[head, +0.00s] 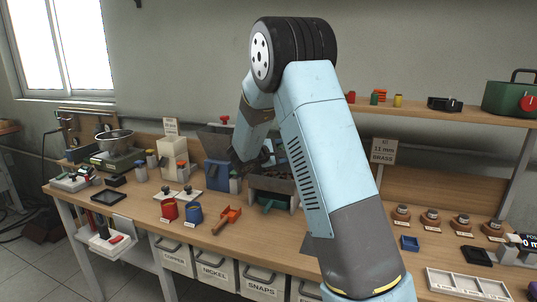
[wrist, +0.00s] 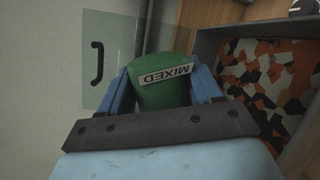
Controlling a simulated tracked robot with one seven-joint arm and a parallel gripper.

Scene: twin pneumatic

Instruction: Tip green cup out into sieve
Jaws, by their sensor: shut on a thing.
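The green cup (wrist: 162,90), labelled MIXED, sits between the blue fingers of my gripper (wrist: 160,95) in the wrist view. My gripper is shut on it. The cup's mouth and contents are not visible. A grey-walled box (head: 270,186), which may be the sieve, stands just right of the gripper. In the wrist view a grey-rimmed box (wrist: 205,48) at the right holds orange, black and white pieces.
A blue box (head: 216,174) stands close left of the gripper. A shelf (head: 430,112) runs behind at the right.

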